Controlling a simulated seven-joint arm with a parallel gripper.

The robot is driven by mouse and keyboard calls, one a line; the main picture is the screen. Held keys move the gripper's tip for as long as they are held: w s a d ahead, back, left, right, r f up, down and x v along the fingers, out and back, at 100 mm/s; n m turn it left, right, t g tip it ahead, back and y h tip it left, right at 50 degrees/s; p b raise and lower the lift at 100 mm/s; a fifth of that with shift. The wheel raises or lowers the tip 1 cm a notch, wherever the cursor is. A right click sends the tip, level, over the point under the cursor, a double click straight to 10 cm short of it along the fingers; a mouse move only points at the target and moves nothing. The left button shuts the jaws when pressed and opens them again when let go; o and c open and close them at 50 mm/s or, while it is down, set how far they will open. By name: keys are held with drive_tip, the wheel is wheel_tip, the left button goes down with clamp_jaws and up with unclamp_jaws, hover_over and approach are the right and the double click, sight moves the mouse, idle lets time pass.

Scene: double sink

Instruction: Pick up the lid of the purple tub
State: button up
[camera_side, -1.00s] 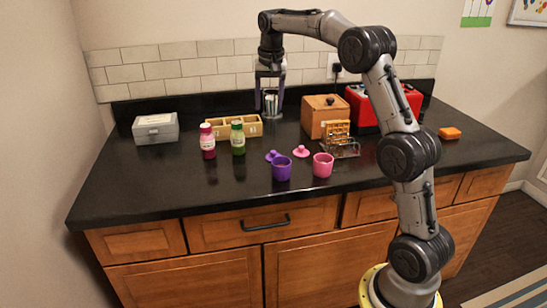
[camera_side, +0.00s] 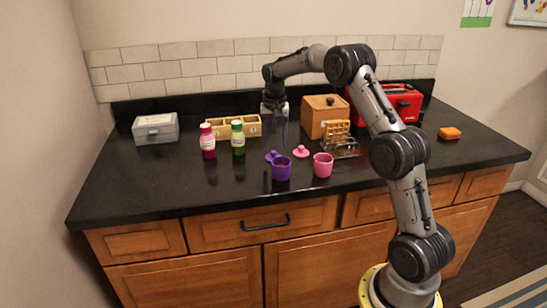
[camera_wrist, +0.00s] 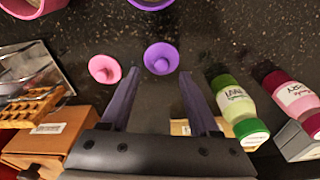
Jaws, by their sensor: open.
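The purple lid (camera_side: 272,156) with its round knob lies on the dark counter just behind and left of the open purple tub (camera_side: 281,172). In the wrist view the purple lid (camera_wrist: 161,58) shows whole, just beyond the fingertips and centred between them. The purple tub (camera_wrist: 150,4) is cut by the top edge there. My gripper (camera_side: 276,141) points down above the counter, behind the lid. My gripper (camera_wrist: 160,74) is open and empty, its two fingers apart. I cannot tell its exact height above the lid.
A pink lid (camera_side: 301,152) and pink tub (camera_side: 323,165) stand close on the right. Red (camera_side: 208,141) and green (camera_side: 238,138) bottles stand left. A wire rack with waffles (camera_side: 341,142), a wooden box (camera_side: 323,115) and a red toaster (camera_side: 398,103) are right. The front left counter is clear.

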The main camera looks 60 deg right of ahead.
sight(273, 151)
drive_tip(key=shift+w+d+f, duration=0.1)
drive_tip(key=shift+w+f, duration=0.05)
drive_tip(key=shift+f, duration=0.8)
drive_tip(key=shift+w+d+f, duration=0.1)
drive_tip(key=shift+f, duration=0.8)
clamp_jaws()
